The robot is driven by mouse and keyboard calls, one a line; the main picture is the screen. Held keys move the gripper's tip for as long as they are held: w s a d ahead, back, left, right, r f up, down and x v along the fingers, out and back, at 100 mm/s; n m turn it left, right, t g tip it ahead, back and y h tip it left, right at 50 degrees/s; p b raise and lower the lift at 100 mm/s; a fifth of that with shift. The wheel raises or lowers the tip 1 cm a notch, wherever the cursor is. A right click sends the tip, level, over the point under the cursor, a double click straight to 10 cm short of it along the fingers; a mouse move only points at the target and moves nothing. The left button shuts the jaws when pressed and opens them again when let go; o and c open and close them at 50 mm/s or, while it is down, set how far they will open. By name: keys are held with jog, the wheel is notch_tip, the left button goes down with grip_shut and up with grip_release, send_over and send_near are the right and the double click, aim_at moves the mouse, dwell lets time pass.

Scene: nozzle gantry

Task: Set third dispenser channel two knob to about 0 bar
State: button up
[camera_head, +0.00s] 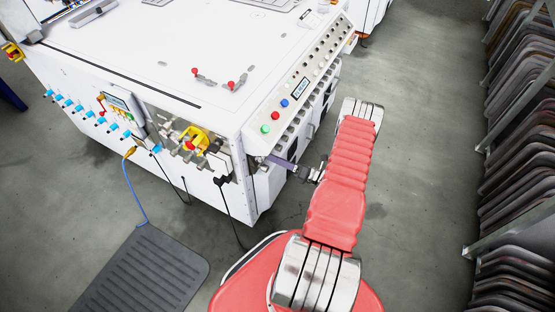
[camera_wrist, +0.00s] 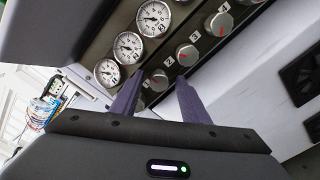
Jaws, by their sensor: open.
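In the wrist view a dark panel carries a slanting row of round pressure gauges with white faces: an upper gauge (camera_wrist: 155,18), a middle gauge (camera_wrist: 127,47) and a lower gauge (camera_wrist: 107,73). Beside them is a row of grey knobs with red marks: an upper knob (camera_wrist: 221,24), a middle knob (camera_wrist: 187,55) and a lower knob (camera_wrist: 158,80).
In the head view the white machine (camera_head: 150,60) has a button panel (camera_head: 300,85) on its sloped edge. My red-sleeved arm reaches its right side near the front corner. A black mat (camera_head: 145,270) lies on the floor; a rack of curved parts (camera_head: 520,170) stands right.

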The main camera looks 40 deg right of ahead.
jog(key=shift+w, duration=0.15)
jog(key=shift+c, duration=0.2)
jog(key=c, duration=0.9)
jog(key=shift+d, duration=0.2)
grip_shut()
jog(key=shift+a, duration=0.15)
